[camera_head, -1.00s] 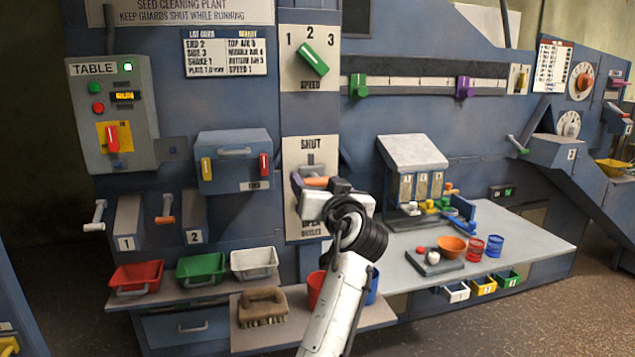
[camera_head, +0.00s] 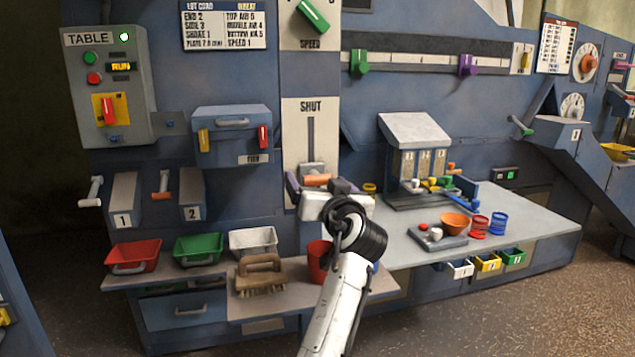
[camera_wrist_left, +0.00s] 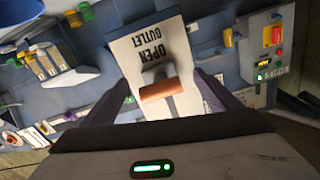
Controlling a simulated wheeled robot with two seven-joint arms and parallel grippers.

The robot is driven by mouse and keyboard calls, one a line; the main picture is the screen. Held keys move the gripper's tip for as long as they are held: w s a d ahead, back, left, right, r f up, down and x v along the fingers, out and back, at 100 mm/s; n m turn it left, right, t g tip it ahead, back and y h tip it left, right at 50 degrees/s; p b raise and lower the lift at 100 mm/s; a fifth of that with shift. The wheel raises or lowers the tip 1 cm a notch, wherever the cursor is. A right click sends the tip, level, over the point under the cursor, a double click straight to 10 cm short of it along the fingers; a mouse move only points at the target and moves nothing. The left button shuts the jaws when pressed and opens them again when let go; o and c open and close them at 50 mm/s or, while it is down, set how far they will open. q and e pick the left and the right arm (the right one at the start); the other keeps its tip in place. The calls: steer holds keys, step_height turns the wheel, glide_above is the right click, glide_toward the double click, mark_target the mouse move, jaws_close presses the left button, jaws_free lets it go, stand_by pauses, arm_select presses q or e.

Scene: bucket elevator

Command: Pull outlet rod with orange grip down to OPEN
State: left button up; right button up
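The outlet rod's orange grip (camera_head: 317,180) is at the lower end of the vertical slot on a pale plate (camera_head: 296,130) marked SHUT at the top. In the left wrist view the grip (camera_wrist_left: 160,89) lies close to the words OPEN OUTLET, which appear upside down. My left gripper (camera_head: 316,188) is at the grip, its dark fingers on either side. The left wrist view shows the fingers (camera_wrist_left: 166,92) spread, with a gap at each end of the grip. In the head view my gripper hides the plate's lower part. My right gripper is not in view.
Below stand a shelf with red (camera_head: 133,256), green (camera_head: 198,248) and white (camera_head: 253,240) bins, a brush (camera_head: 259,275) and a red cup (camera_head: 319,262) close to my left arm. A grey worktable (camera_head: 540,225) with small items is at the right.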

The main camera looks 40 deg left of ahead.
arm_select(q)
steer(key=shift+r, duration=0.1)
steer(key=b+v, duration=0.1)
steer(key=v, duration=0.9)
steer(key=shift+s, duration=0.2)
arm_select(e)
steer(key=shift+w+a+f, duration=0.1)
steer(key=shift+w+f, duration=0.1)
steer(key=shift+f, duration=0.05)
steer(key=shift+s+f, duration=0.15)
